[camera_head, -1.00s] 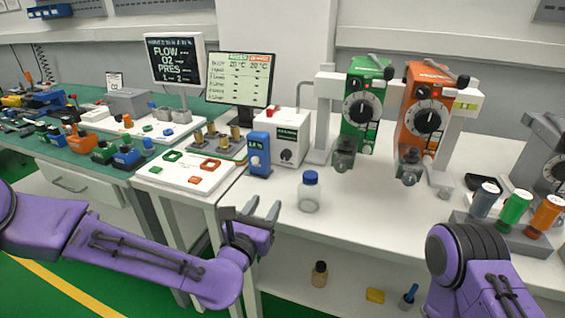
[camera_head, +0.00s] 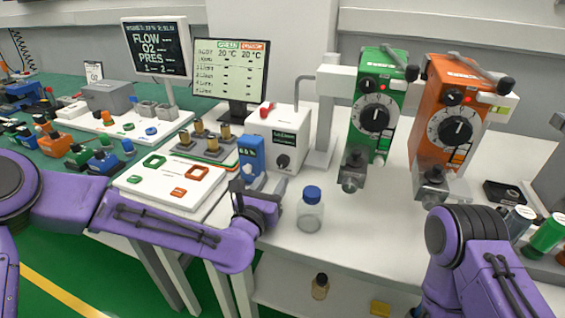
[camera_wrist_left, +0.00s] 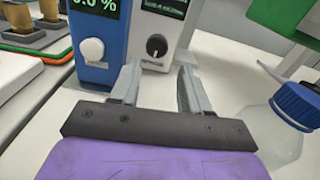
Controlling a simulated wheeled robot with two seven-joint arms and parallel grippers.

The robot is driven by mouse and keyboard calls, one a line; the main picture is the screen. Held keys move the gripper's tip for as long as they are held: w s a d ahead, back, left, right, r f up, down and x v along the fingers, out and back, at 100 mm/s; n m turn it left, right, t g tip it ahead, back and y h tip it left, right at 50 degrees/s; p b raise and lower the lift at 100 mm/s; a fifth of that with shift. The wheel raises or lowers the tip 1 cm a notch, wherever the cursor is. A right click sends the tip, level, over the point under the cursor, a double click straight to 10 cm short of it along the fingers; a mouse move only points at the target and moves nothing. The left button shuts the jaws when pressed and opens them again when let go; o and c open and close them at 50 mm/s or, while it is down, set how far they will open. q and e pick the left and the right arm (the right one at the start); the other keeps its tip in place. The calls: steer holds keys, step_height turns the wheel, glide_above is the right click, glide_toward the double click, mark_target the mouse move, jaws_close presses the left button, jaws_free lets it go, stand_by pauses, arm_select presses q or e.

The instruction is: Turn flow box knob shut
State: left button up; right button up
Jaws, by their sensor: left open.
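The flow box (camera_head: 290,132) is a white box with a dark label, standing on the white bench beside a blue meter (camera_head: 250,158). Its round black knob (camera_head: 283,161) is on the front face. The knob also shows in the left wrist view (camera_wrist_left: 156,46), straight ahead between the finger lines, with a pale pointer mark. My left gripper (camera_head: 259,186) is open and empty, just in front of the box and apart from the knob. Its two fingers also show in the left wrist view (camera_wrist_left: 158,72). My right arm shows at the lower right, but its gripper is out of view.
A clear bottle with a blue cap (camera_head: 311,210) stands close to the right of my left gripper. Green (camera_head: 376,113) and orange (camera_head: 450,120) vaporizers stand further right. A white tray (camera_head: 150,190) lies on the left. The bench between bottle and vaporizers is clear.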

mark_target(282, 164)
arm_select(q)
steer(key=x, duration=0.3)
steer(key=p+x, duration=0.1)
steer(key=x, duration=0.3)
steer(key=shift+w+a+f, duration=0.1)
steer(key=shift+w+a, duration=0.05)
steer(key=shift+w, duration=0.2)
steer(key=c, duration=0.8)
steer(key=shift+o, duration=0.2)
steer(key=m+b, duration=0.1)
steer(key=m, duration=0.2)
steer(key=shift+b, duration=0.3)
steer(key=shift+m+b, duration=0.55)
steer(key=shift+m, duration=1.45)
